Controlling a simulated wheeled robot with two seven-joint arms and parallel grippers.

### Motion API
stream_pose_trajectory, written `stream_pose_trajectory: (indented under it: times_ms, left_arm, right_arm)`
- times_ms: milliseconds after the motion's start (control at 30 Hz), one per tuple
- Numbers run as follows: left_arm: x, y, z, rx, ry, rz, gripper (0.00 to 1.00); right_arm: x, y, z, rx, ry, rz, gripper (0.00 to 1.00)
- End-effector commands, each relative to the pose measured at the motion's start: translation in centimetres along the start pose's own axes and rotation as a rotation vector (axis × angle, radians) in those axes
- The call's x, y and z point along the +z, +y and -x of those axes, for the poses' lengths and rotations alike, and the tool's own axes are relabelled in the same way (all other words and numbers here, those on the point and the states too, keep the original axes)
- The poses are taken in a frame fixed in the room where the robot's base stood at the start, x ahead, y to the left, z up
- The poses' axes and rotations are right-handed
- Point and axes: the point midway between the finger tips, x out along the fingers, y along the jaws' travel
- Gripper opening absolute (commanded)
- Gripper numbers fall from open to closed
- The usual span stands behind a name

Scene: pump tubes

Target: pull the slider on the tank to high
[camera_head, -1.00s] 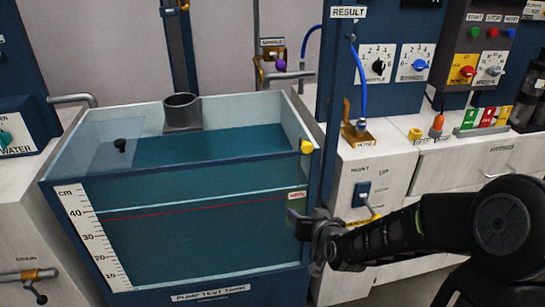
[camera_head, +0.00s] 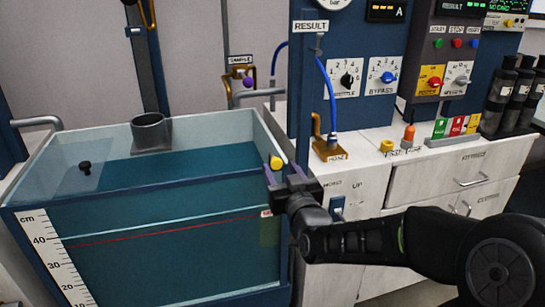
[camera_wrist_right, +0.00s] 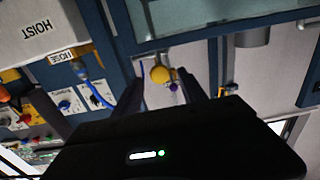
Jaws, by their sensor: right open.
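The tank (camera_head: 160,185) is a blue-framed, open-topped tank of teal water with a cm scale on its front left and a red line across it. A yellow knob (camera_head: 276,162), which looks like the slider's handle, sits at the tank's upper right front corner. My right gripper (camera_head: 281,174) is open just below and beside this knob. In the right wrist view the yellow knob (camera_wrist_right: 160,74) shows between and beyond the two dark fingers; I cannot tell whether they touch it. My left gripper is not in view.
Right of the tank stands a white cabinet with a hoist switch (camera_head: 337,207) and an orange hose holder (camera_head: 328,151) on top. A blue panel post (camera_head: 303,90) rises close behind my gripper. A grey pipe piece (camera_head: 151,132) sits at the tank's back rim.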

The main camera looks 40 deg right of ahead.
Motion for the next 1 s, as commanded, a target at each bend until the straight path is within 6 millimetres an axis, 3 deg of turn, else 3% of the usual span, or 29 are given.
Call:
stream_pose_trajectory:
  times_ms: [433,800,1000]
  left_arm:
    - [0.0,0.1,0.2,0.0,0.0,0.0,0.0]
    - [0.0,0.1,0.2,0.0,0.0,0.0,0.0]
    - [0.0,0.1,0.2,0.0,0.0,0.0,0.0]
  right_arm:
    - [0.0,0.0,-6.2,-0.001,0.0,-0.001,0.49]
    - [0.0,0.0,-6.8,-0.001,0.0,-0.001,0.48]
    - [0.0,0.0,-6.8,-0.001,0.0,-0.001,0.32]
